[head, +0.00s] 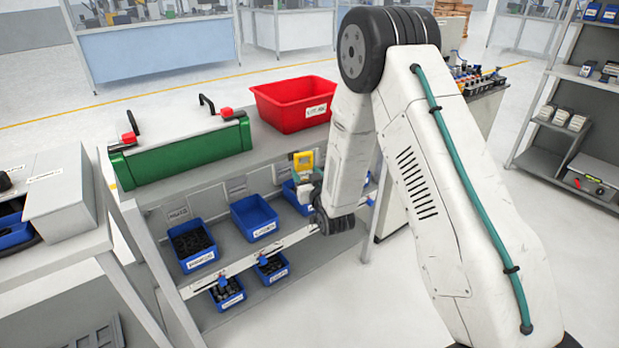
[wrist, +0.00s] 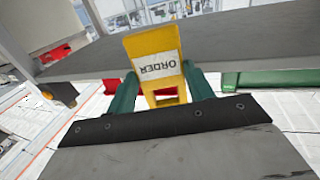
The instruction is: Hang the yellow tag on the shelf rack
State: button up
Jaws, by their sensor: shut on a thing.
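The yellow tag (wrist: 160,65) carries a white label reading ORDER, upside down in the wrist view. My gripper (wrist: 161,84) is shut on it, with a green finger on each side. In the head view the yellow tag (head: 303,159) shows beside my arm, in front of the rack's upper shelf edge. The grey shelf rack (head: 155,192) stands at left and centre, with a pale front rail (head: 247,261) bearing small blue fittings.
Blue bins, one at left (head: 190,243) and one in the middle (head: 254,217), sit on the rack's lower levels. A red bin (head: 285,105) and a green case (head: 180,155) stand on top. A grey bench (head: 60,250) is at left. Open floor lies beyond the rack.

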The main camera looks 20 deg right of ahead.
aim_at(302, 176)
jog(key=shift+w+a+f, duration=0.1)
jog(key=shift+w+a, duration=0.1)
jog(key=shift+w, duration=0.45)
jog(key=shift+w+a, duration=0.2)
jog(key=shift+w, duration=0.4)
jog(key=shift+w+a+f, duration=0.15)
jog(key=shift+w+f, duration=0.4)
jog(key=shift+w, duration=0.05)
jog(key=o, duration=1.1)
jog(key=shift+c, duration=0.2)
